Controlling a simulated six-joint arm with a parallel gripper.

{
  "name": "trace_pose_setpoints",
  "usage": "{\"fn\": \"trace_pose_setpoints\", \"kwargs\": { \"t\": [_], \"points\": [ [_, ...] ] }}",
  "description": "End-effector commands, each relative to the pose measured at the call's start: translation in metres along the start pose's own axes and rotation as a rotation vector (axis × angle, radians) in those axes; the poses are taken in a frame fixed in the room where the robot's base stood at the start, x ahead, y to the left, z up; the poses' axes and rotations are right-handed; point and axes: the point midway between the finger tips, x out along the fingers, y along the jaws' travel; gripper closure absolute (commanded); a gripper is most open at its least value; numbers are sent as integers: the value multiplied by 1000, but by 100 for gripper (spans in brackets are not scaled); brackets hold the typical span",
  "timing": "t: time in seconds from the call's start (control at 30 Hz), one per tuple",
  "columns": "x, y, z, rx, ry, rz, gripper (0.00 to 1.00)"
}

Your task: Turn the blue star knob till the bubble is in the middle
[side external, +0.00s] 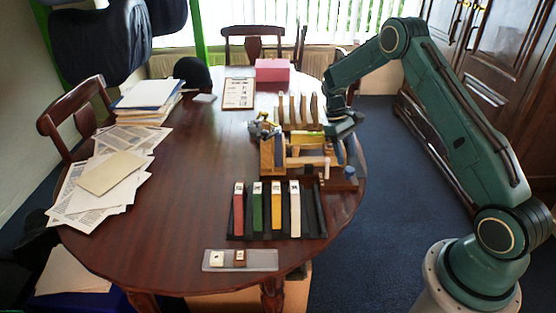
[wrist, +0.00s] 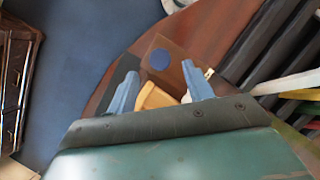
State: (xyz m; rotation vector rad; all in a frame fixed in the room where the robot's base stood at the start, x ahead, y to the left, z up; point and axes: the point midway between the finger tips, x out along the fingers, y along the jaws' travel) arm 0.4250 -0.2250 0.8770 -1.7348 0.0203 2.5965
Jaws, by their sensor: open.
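My gripper (side external: 345,158) hangs at the right end of the wooden fixture (side external: 272,156), near the table's right edge. In the wrist view its two blue fingers (wrist: 160,70) are spread apart with nothing held between them. A round blue disc (wrist: 159,59) on a brown board shows just beyond the fingertips; I cannot tell whether it is the star knob. A yellowish wooden part (wrist: 155,97) shows between the fingers, partly hidden by the gripper body. A small grey-blue piece (side external: 263,129) sits at the fixture's left end, too small to identify. I cannot make out a bubble.
A black rack (side external: 310,226) with red, green, yellow and white bars stands in front of the fixture. A grey tray (side external: 262,261) holds two small pieces. A pink box (side external: 272,70) and clipboard (side external: 239,93) lie behind; papers (side external: 112,180) lie left. The table's left-centre is clear.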

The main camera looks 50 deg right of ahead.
Motion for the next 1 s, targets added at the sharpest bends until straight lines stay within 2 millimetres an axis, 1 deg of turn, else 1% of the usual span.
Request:
{"fn": "trace_pose_setpoints", "kwargs": {
  "t": [0.03,0.1,0.3,0.5,0.77,1.0],
  "points": [
    [9,0,0,0,-3,-1,49],
    [18,0,0,0,-2,-1,49],
    [39,0,0,-1,-2,-1,49],
    [47,0,0,1,0,0,49],
    [48,0,0,0,0,0,49],
    [47,0,0,0,0,0,92]
  ]
}}
